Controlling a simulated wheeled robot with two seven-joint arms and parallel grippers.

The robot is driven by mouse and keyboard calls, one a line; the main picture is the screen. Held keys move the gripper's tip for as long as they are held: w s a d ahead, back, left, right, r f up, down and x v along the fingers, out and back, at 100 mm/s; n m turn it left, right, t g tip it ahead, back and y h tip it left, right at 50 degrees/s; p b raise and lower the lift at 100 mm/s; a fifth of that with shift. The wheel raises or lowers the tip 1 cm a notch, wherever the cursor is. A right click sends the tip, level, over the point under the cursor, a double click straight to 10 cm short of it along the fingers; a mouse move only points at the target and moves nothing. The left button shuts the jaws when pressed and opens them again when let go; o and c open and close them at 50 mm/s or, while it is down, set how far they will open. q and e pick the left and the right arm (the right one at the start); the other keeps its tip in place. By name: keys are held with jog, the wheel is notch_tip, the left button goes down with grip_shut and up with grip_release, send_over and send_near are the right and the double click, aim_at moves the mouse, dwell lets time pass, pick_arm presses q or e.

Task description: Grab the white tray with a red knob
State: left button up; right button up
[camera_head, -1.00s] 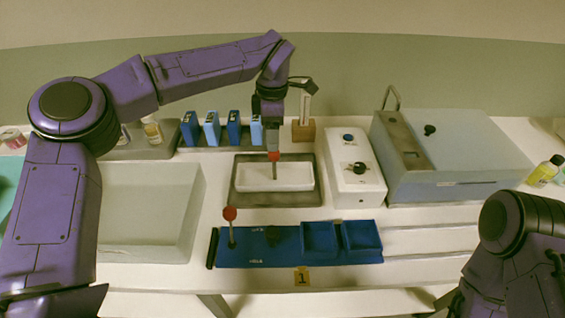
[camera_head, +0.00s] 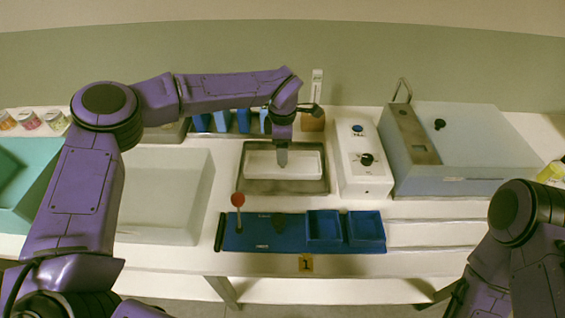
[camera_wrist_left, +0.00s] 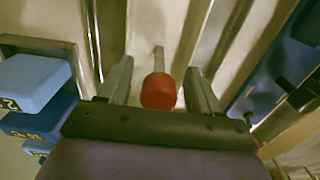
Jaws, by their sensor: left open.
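The white tray (camera_head: 260,162) sits inside a grey metal pan in the middle of the table. Its red knob (camera_wrist_left: 158,91) shows in the left wrist view, on a thin stem between the two fingers. In the head view my gripper hides the knob. My left gripper (camera_head: 282,155) points down over the tray; in the wrist view its fingers (camera_wrist_left: 160,85) are open, one on each side of the knob, with gaps visible. My right arm is at the lower right, and its gripper is out of the picture.
A blue rack (camera_head: 275,245) with another red knob (camera_head: 237,199) lies in front. The grey pan (camera_head: 285,187) surrounds the tray. A white device (camera_head: 363,178) stands close to its right, and blue boxes (camera_head: 243,121) stand behind. A pale bin (camera_head: 165,195) is left.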

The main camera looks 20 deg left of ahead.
pick_arm(q)
grip_shut()
